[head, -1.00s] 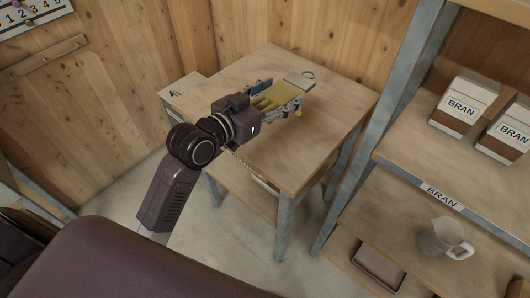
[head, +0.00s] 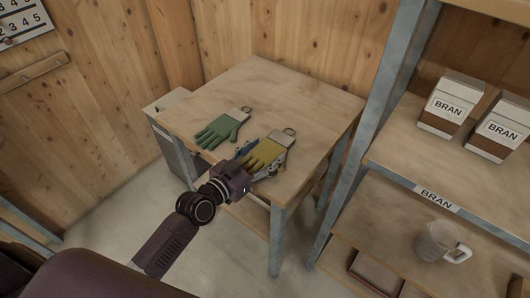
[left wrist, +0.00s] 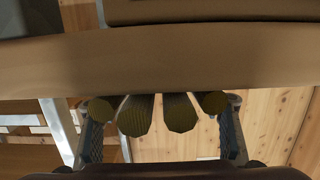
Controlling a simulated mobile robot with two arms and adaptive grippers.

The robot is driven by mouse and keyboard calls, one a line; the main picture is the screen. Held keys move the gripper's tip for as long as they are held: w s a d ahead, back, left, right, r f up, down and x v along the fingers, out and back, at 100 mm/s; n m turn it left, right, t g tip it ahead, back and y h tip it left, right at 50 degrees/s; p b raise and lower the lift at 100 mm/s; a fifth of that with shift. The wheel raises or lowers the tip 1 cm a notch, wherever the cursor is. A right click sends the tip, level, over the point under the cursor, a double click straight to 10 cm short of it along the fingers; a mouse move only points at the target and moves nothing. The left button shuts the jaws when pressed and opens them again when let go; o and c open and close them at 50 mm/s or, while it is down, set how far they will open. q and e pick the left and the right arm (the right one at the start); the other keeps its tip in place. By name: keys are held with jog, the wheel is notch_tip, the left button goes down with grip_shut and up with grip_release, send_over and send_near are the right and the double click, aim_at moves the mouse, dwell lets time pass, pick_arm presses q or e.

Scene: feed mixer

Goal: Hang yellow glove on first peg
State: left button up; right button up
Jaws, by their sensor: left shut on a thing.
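A yellow glove (head: 267,152) with a pale cuff and a hanging ring is in my left gripper (head: 258,163), near the front edge of the small wooden table. My left gripper is shut on its finger end, with blue-padded fingers on either side. In the left wrist view the glove's fingers (left wrist: 155,113) show between the gripper's fingers (left wrist: 160,130). I cannot tell how high the glove is above the tabletop. A wooden rail (head: 33,73) is on the left wall; its pegs are not clear. My right gripper is not in view.
A green glove (head: 218,131) lies on the wooden table (head: 300,85). A numbered chart (head: 20,20) hangs above the rail. A shelf at right holds BRAN boxes (head: 450,105) and a clear jug (head: 437,243). A grey cabinet (head: 172,145) stands left of the table.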

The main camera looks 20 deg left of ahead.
aim_at(247, 170)
pick_arm(q)
jog(key=shift+f, duration=0.15)
jog(key=o, duration=1.2)
jog(key=shift+c, duration=0.2)
jog(key=shift+f+b, duration=0.15)
jog(key=shift+b, duration=0.25)
jog(key=p+v, duration=0.2)
jog(key=v, duration=0.5)
jog(key=shift+r, duration=0.2)
jog(key=shift+s+a+r, duration=0.1)
jog(key=shift+s+a, duration=0.05)
jog(key=shift+s, duration=0.2)
